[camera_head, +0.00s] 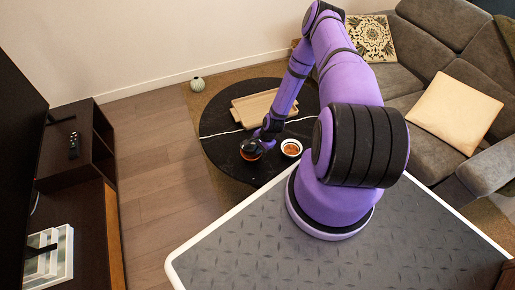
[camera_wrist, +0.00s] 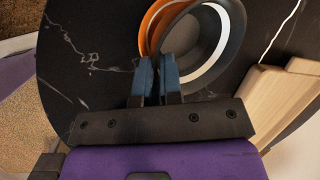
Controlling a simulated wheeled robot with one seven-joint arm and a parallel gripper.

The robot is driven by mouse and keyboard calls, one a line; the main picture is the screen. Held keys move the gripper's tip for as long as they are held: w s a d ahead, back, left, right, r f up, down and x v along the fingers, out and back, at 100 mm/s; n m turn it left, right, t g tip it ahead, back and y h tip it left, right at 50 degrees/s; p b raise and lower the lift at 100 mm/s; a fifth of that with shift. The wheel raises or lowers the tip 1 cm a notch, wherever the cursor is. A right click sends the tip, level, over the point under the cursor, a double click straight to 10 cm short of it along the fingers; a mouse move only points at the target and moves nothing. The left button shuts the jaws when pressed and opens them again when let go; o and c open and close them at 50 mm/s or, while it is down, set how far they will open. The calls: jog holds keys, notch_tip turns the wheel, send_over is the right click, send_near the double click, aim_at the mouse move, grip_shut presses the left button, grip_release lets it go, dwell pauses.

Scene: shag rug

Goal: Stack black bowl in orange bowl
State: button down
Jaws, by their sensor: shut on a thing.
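The black bowl (camera_wrist: 232,38), dark with a pale ring inside, sits over the orange bowl and covers much of it in the wrist view. The orange bowl (camera_wrist: 152,24) shows as a curved rim at the black bowl's left. In the head view the orange bowl (camera_head: 250,156) is a small orange band under the dark bowl on the round table. My gripper (camera_wrist: 157,66) is shut on the near-left rim of the black bowl, a blue finger on each side. It also shows in the head view (camera_head: 254,146). I cannot tell whether the bowls touch.
The round black table (camera_head: 222,158) has white veins. A white bowl (camera_head: 291,147) with orange-brown contents stands right of my gripper. A wooden tray (camera_head: 262,106) lies behind, and shows at the right of the wrist view (camera_wrist: 275,98). A grey sofa (camera_head: 430,150) stands at the right.

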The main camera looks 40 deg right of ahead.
jog(key=shift+f, duration=0.3)
jog(key=c, duration=1.3)
grip_release()
jog(key=shift+r, duration=0.6)
jog(key=v, duration=1.2)
jog(key=shift+w, duration=0.1)
